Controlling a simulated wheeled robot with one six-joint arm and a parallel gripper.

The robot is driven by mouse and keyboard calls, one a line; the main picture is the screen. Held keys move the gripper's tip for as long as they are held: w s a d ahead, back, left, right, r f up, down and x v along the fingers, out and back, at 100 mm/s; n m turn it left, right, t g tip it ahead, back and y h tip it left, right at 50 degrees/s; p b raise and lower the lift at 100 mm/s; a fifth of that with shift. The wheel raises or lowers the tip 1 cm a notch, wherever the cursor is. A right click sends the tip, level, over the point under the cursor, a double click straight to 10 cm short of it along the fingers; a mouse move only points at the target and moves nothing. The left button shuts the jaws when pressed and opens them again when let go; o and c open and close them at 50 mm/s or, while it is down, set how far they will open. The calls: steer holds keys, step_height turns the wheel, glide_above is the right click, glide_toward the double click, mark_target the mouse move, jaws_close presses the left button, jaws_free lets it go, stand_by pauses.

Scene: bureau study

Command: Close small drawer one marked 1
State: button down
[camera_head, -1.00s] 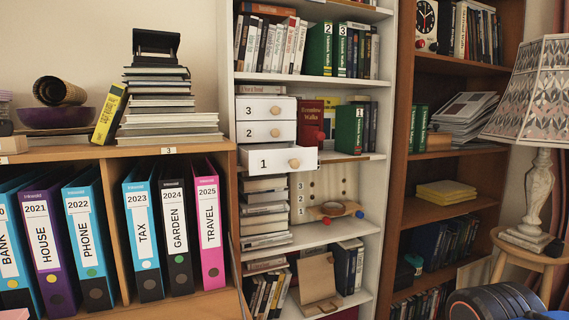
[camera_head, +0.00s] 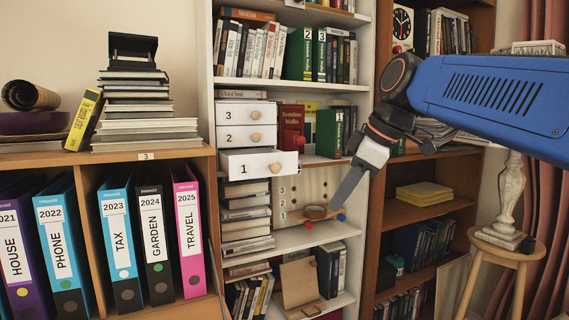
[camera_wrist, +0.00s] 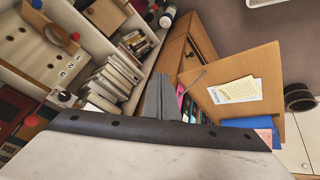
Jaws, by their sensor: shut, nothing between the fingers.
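Small drawer 1 (camera_head: 240,164) is white, with a black "1" and a round wooden knob (camera_head: 275,168). It is the lowest of three drawers in the white bookcase and sticks out past drawer 2 (camera_head: 235,137) and drawer 3 (camera_head: 235,114). Those two sit flush. My gripper (camera_head: 337,204) is to the right of drawer 1 and lower, pointing down and left, with its fingers together and empty. It is apart from the drawer.
A red book (camera_head: 291,127) and a green binder (camera_head: 328,133) stand right of the drawers. A low cabinet with ring binders (camera_head: 118,240) is at left. A stool (camera_head: 505,250) stands at right.

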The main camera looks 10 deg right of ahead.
mark_target(285, 162)
steer(key=w+a+r+n+y, duration=0.1)
steer(key=w+a+r+n, duration=0.1)
steer(key=w+r+n, duration=0.3)
steer(key=w+a+r+n+y, duration=0.1)
steer(key=r+n, duration=0.1)
steer(key=r, duration=0.6)
steer(key=shift+n, duration=0.3)
steer(key=shift+w+a+f, duration=1.05)
steer(key=shift+w+f, duration=0.2)
steer(key=shift+f, duration=0.05)
steer(key=shift+w+a+f, duration=1.1)
steer(key=shift+w+f, duration=0.2)
steer(key=shift+f, duration=0.05)
steer(key=shift+w+a+f, duration=1.05)
steer(key=shift+w+f, duration=0.2)
steer(key=shift+f, duration=0.05)
steer(key=w+a, duration=0.1)
steer(key=w, duration=0.3)
steer(key=w+a, duration=0.1)
steer(key=w, duration=0.4)
steer(key=w+a, duration=0.2)
steer(key=w, duration=0.2)
steer(key=shift+w, duration=0.35)
steer(key=shift+w+a, duration=0.1)
steer(key=shift+w, duration=0.45)
steer(key=shift+r, duration=0.1)
steer(key=shift+r, duration=0.1)
